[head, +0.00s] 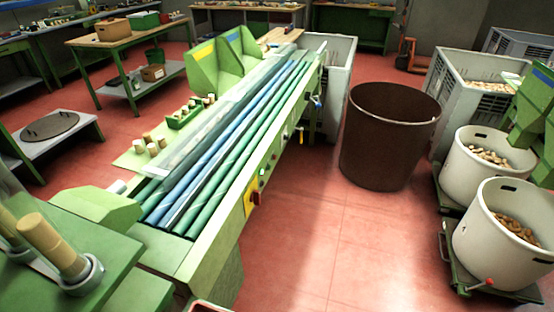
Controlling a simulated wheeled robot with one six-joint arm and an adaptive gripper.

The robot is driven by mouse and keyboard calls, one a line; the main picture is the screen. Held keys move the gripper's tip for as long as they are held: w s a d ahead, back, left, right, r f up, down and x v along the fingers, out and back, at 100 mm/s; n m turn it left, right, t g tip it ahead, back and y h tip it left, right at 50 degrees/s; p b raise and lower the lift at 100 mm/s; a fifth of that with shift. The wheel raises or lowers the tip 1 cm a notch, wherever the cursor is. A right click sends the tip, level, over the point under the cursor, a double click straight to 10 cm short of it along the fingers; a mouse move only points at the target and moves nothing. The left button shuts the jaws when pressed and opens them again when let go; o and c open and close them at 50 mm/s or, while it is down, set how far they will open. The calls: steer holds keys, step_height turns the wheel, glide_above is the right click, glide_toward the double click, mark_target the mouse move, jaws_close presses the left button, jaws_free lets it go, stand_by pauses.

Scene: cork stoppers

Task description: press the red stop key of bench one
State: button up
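The green bench (215,255) with long blue and green rollers runs from the lower left toward the top middle. On its right side face is a small yellow plate with a red key (257,197) on it. A small green key or light (262,173) sits just above that. The key is small in this view, and I cannot tell whether it is pressed in. No label naming the bench is readable. My gripper is not in view.
A brown bin (388,140) stands right of the bench, with red floor (345,240) clear between them. White tubs of corks (505,235) stand at the far right. Corks stand in metal holders (85,275) at the lower left. A red-rimmed edge shows at the bottom.

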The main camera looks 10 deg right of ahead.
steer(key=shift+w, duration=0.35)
